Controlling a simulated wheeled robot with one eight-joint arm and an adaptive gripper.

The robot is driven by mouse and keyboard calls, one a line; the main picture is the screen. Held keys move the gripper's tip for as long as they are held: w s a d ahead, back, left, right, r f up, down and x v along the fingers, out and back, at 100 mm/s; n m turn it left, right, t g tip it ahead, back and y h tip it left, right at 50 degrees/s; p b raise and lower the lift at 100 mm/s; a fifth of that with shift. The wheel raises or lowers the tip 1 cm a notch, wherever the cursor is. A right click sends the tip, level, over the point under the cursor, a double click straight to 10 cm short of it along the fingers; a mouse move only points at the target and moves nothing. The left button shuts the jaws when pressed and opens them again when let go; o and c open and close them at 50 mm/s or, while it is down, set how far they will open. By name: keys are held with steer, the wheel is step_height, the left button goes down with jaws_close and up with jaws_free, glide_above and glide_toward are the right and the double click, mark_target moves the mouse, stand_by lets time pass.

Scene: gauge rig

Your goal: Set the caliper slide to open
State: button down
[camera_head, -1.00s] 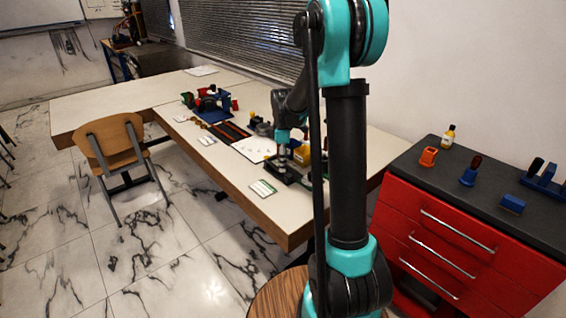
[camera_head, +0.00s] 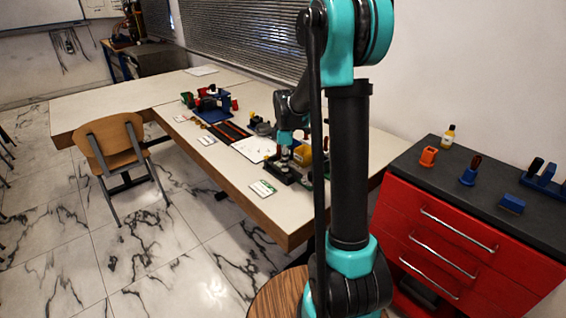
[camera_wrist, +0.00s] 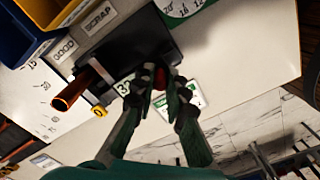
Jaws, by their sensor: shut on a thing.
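The caliper rig is a black block (camera_wrist: 183,38) on the white table, seen from above in the wrist view. It also shows as a dark base (camera_head: 280,173) in the head view. A copper-coloured cylinder (camera_wrist: 75,92) sticks out at its left side. My gripper (camera_wrist: 164,80) is at the block's lower edge, with its fingers closed around a small reddish part, probably the slide's knob. The fingers hide most of that part, and I cannot read the slide's position.
Yellow (camera_wrist: 40,10) and blue bins stand at the upper left of the wrist view, near labels reading GOOD and SCRAP. A green-edged card (camera_head: 262,188) lies near the table's front edge. A red drawer cabinet (camera_head: 460,240) stands at the right.

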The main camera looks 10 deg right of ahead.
steer(key=shift+s+d, duration=0.4)
steer(key=shift+s, duration=0.35)
steer(key=c, duration=1.5)
jaws_free()
steer(key=shift+c, duration=0.2)
step_height(320, 180, up, 12)
steer(key=s+f+m+t, duration=0.2)
steer(key=s+f+m, duration=0.5)
steer(key=s, duration=0.5)
steer(key=s+f+m+t, duration=0.2)
steer(key=s+f+m, duration=0.5)
steer(key=s, duration=0.5)
steer(key=shift+s+d+m, duration=0.25)
steer(key=shift+d+m, duration=0.2)
steer(key=shift+m, duration=0.05)
